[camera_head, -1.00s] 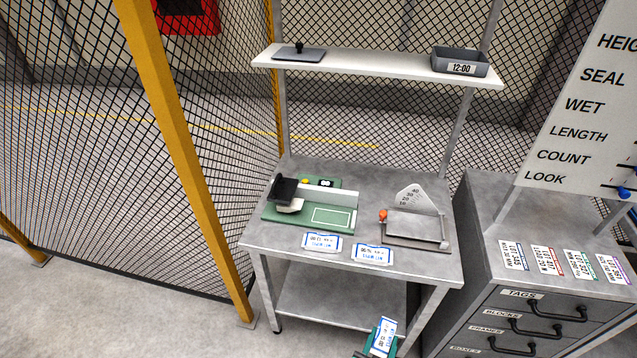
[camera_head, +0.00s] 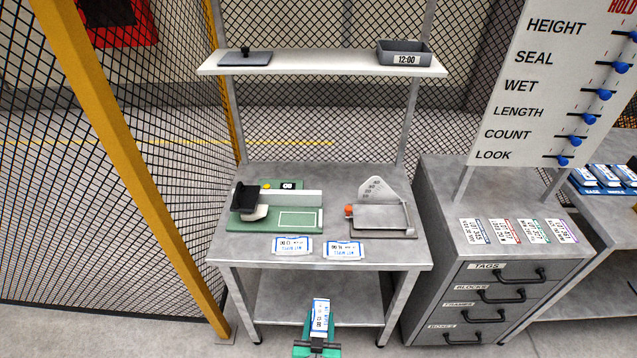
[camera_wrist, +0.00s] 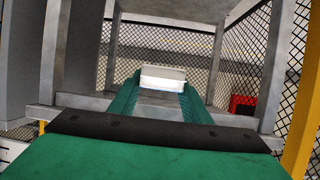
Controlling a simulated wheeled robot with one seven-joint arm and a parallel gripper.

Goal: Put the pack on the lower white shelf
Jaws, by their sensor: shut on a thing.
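The pack (camera_head: 320,316), white with blue edges and dark print, is held upright in front of the bench. My gripper (camera_head: 318,340) is shut on its lower end, low in the head view. In the wrist view the pack (camera_wrist: 163,76) shows as a pale block at the tips of the green fingers (camera_wrist: 160,95). One white shelf (camera_head: 320,64) shows, above the bench and well above the pack; no second white shelf is in view. It holds a dark plate with a knob (camera_head: 245,58) at left and a grey tray (camera_head: 404,53) marked 12:00 at right.
The metal bench top (camera_head: 330,180) carries a green device (camera_head: 280,210), a scale-like gauge (camera_head: 380,213) and two similar packs (camera_head: 292,246) (camera_head: 343,250) at its front edge. Drawers (camera_head: 500,290) and a sign (camera_head: 545,90) stand right. A yellow post (camera_head: 120,160) and mesh stand left. The shelf's middle is bare.

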